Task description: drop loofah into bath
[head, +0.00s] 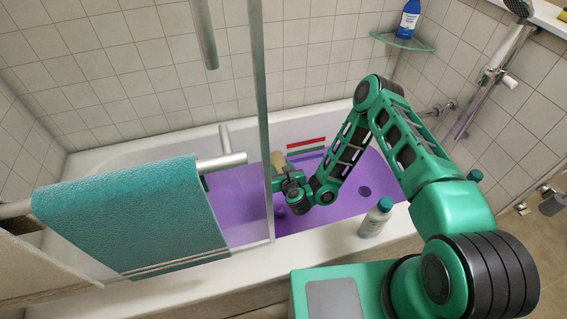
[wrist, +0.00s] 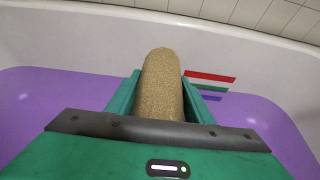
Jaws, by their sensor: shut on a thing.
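The loofah (wrist: 160,85) is a tan, rough cylinder held between the two green fingers of my gripper (wrist: 160,98) in the wrist view. In the head view the loofah (head: 277,161) shows as a small tan end above my gripper (head: 279,178), just beside the glass panel's edge. The bath (head: 345,135) is white with a purple inside floor or liquid; I cannot tell which. My gripper is over the inside of the bath, near its far wall. The lower part of the loofah is hidden by the gripper.
A glass screen with a metal edge (head: 264,120) and a bar holding a teal towel (head: 135,215) stand left of my arm. A blue bottle (head: 408,20) sits on a glass corner shelf (head: 402,41).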

